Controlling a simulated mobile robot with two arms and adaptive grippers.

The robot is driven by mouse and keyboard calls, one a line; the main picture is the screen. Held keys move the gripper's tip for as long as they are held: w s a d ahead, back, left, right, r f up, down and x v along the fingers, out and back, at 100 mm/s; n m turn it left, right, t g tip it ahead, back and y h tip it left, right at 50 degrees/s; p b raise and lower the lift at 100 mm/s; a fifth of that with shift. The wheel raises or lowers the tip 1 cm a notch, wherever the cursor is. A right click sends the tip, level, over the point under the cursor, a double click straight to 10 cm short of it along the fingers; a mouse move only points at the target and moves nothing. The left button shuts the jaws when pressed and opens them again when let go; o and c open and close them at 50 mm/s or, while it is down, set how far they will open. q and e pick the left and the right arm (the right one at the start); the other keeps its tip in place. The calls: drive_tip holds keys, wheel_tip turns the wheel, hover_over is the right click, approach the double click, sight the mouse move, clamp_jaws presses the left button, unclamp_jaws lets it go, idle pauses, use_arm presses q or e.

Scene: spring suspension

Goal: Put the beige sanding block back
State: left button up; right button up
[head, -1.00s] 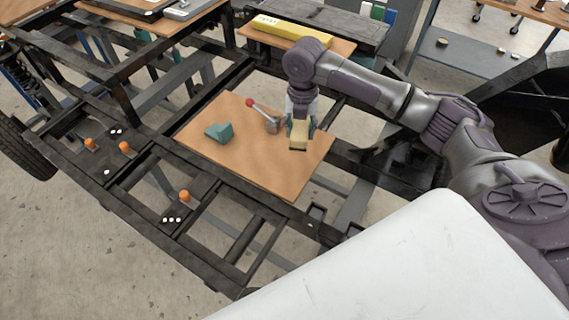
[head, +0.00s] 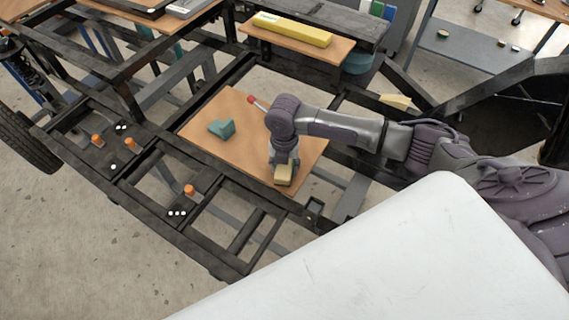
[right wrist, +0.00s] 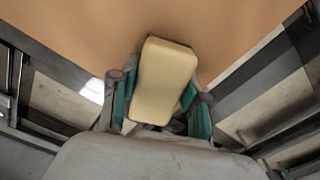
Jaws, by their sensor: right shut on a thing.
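The beige sanding block (head: 284,177) is held in my right gripper (head: 284,166), over the front right part of the wooden board (head: 245,152). In the right wrist view the block (right wrist: 163,80) sits between the two green-padded fingers of the gripper (right wrist: 160,106), its far end pointing over the board. I cannot tell whether the block touches the board. My left gripper is not in view.
A teal block (head: 221,129) and a red-knobbed lever (head: 252,101) are on the board. Black frame rails surround it, with orange pegs (head: 189,190) at left. A yellow box (head: 292,29) lies on a back board. A pale curved piece (head: 396,102) rests behind my arm.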

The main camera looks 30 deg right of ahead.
drive_tip(key=shift+f, duration=0.1)
drive_tip(key=o, duration=1.1)
drive_tip(key=shift+w+r, duration=0.1)
drive_tip(key=shift+r, duration=0.35)
wheel_tip(320, 180, up, 11)
drive_tip(key=b, duration=0.1)
drive_tip(key=shift+r+b, duration=0.2)
drive_tip(key=shift+b, duration=0.15)
